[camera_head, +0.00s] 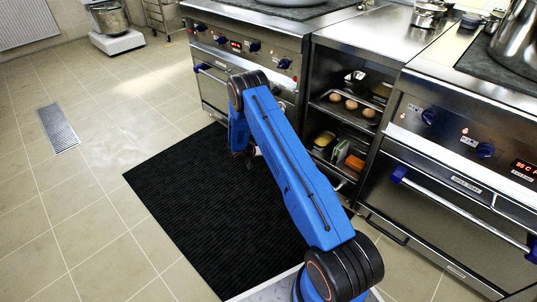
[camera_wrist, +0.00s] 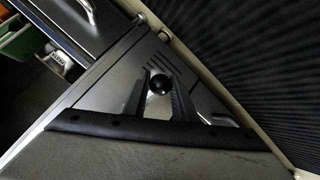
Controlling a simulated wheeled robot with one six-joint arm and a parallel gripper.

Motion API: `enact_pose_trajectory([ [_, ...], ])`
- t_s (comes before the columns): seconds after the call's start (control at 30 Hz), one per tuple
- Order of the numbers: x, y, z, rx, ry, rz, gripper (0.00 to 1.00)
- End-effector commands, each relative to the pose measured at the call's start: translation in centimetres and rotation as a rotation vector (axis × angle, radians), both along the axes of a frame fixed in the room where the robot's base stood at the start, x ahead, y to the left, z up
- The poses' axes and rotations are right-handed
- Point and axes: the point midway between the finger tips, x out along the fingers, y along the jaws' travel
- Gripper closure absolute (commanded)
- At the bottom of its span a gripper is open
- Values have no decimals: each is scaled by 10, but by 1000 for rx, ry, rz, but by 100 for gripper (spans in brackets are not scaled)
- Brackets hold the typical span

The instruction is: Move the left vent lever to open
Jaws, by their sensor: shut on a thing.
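In the wrist view, a round black knob (camera_wrist: 158,84), which looks like the vent lever's end, sits in front of a grey metal panel with slots (camera_wrist: 178,62). My gripper (camera_wrist: 158,92) has one finger on each side of the knob and is shut on it. The lever's shaft is hidden, so I cannot tell its position. In the head view, my blue arm reaches down to the left oven's lower front and hides the lever and most of the gripper.
An open shelf unit (camera_head: 348,113) with eggs and boxes stands right of the arm. A right oven (camera_head: 455,185) with a long door handle stands beyond it. A black ribbed mat (camera_head: 205,215) covers the floor below.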

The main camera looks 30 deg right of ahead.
Motion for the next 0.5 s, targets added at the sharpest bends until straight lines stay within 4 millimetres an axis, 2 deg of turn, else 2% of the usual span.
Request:
enact_pose_trajectory([
  [0.5,0,-1,-7,-59,-20,1,100],
])
